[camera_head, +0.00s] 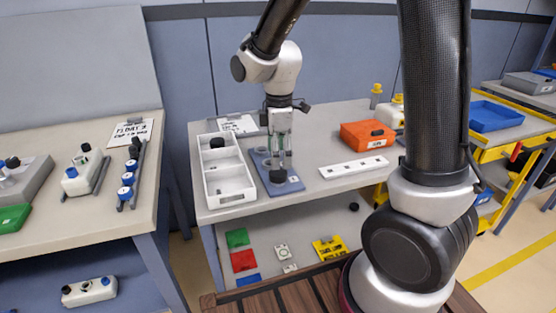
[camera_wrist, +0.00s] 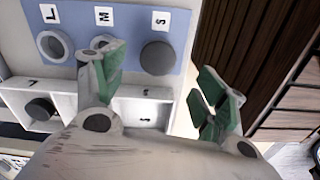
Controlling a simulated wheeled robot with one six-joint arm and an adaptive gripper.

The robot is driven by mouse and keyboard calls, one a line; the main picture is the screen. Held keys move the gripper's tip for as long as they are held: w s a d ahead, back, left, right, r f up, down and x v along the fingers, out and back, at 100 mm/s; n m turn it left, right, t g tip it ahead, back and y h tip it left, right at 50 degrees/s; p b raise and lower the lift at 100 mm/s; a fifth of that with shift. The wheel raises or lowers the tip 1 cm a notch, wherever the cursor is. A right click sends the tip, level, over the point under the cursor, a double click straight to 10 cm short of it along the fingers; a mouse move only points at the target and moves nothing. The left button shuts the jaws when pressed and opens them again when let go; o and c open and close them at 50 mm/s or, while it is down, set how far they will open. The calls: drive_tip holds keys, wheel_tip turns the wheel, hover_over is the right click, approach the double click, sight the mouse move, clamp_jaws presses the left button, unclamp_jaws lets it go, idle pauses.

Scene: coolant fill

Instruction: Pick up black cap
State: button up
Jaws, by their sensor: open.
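A round black cap (camera_head: 278,177) sits at the S spot on a blue plate (camera_head: 294,187) on the middle table. In the wrist view the cap (camera_wrist: 158,57) lies between my spread fingers, beyond their tips in the picture. My gripper (camera_head: 279,158) is open and empty, pointing down above the plate; its green-padded fingers also show in the wrist view (camera_wrist: 160,82). One finger partly hides the M spot. Another black cap (camera_head: 217,143) lies in the tray's L compartment, also seen in the wrist view (camera_wrist: 40,108).
The white divided tray (camera_head: 208,173) stands left of the plate. A white strip with holes (camera_head: 353,168) and an orange box (camera_head: 367,135) lie to the right. A sign (camera_head: 238,124) lies behind. Coloured parts rest on the shelf below.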

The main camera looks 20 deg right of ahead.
sight(278, 172)
wheel_tip(278, 172, down, 7)
drive_tip(key=shift+w+f, duration=0.15)
drive_tip(key=shift+f, duration=0.05)
drive_tip(key=shift+c, duration=0.4)
drive_tip(key=c, duration=0.9)
drive_tip(key=shift+c, duration=0.2)
